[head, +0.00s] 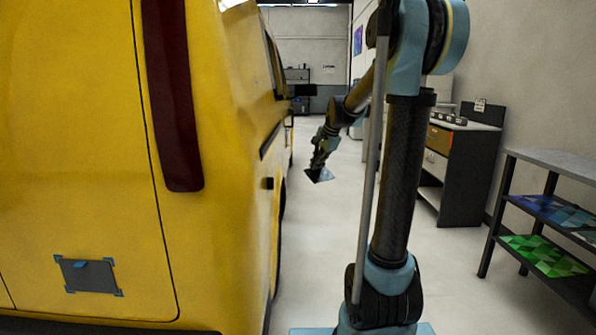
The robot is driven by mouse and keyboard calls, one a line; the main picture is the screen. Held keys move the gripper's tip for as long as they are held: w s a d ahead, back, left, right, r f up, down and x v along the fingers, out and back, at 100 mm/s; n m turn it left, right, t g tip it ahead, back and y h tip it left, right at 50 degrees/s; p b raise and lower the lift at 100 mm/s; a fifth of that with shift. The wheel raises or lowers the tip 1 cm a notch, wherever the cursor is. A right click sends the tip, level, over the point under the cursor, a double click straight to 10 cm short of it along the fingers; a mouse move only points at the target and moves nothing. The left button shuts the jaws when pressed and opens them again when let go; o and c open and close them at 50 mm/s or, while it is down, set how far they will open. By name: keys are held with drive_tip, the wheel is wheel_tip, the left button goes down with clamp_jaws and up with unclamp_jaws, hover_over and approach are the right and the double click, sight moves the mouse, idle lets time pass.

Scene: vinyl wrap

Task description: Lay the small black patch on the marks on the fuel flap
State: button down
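My gripper (318,165) is out ahead beside the yellow van, well off the floor. It appears shut on a small dark patch (321,175), a thin flat sheet that hangs tilted at its fingertips. The fingers are too small to see clearly. On the yellow panel at lower left, a dark grey rectangle (90,277) lies flat between blue corner marks (118,292), with a blue tab (79,264) on its upper edge. I cannot make out the fuel flap for certain.
The yellow van (225,190) fills the left, with a dark red tail light (172,90). A shelf rack (560,165) with blue and green patterned sheets stands at right, and a dark workbench (462,165) behind it. The floor (318,235) between is clear.

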drive_tip(key=a+f+n+g+y, duration=0.2)
drive_tip(key=a+n+g+y, duration=0.2)
drive_tip(key=a+n+y, duration=0.6)
drive_tip(key=shift+w+a+n+y, duration=0.3)
drive_tip(key=shift+w+a+y, duration=0.1)
drive_tip(key=shift+a+y, duration=1.95)
drive_tip(key=shift+a+f, duration=0.1)
drive_tip(key=shift+a, duration=0.4)
idle(0.5)
drive_tip(key=c, duration=1.7)
unclamp_jaws()
